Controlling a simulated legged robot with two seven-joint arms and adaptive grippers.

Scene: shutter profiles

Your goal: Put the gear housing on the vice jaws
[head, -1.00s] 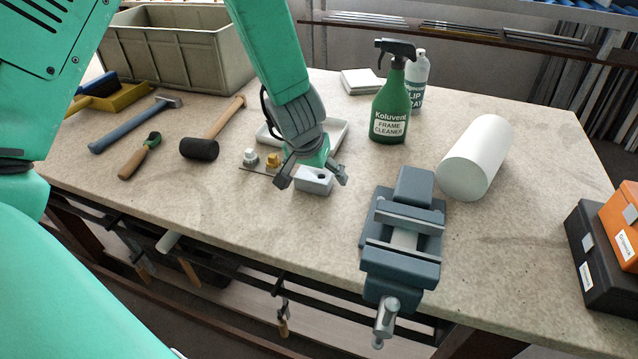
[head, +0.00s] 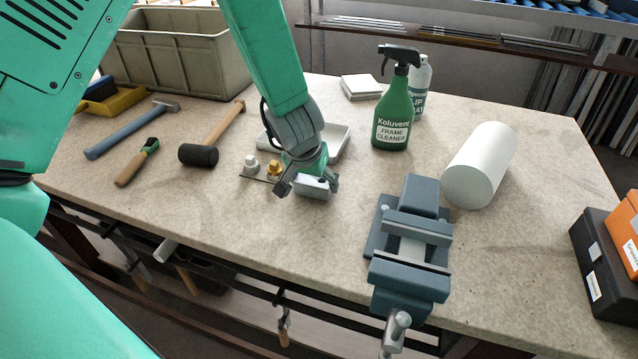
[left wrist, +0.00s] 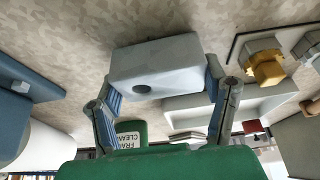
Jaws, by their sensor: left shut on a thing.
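The gear housing (head: 313,188) is a small light-grey block with a dark hole, on or just above the bench left of the vice. My left gripper (head: 308,186) is shut on it, one finger on each side. In the left wrist view the gear housing (left wrist: 157,76) sits between the two fingers of the left gripper (left wrist: 163,95). The vice (head: 412,244) is blue-grey, at the bench's front edge, its jaws apart with a lighter gap between them. My right gripper is not in view.
Behind the left gripper lie a white tray (head: 338,143) and a plate with a brass fitting (head: 274,167). A green spray bottle (head: 392,110) stands at the back. A white roll (head: 480,166) lies right of the vice. A mallet (head: 198,155) lies to the left.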

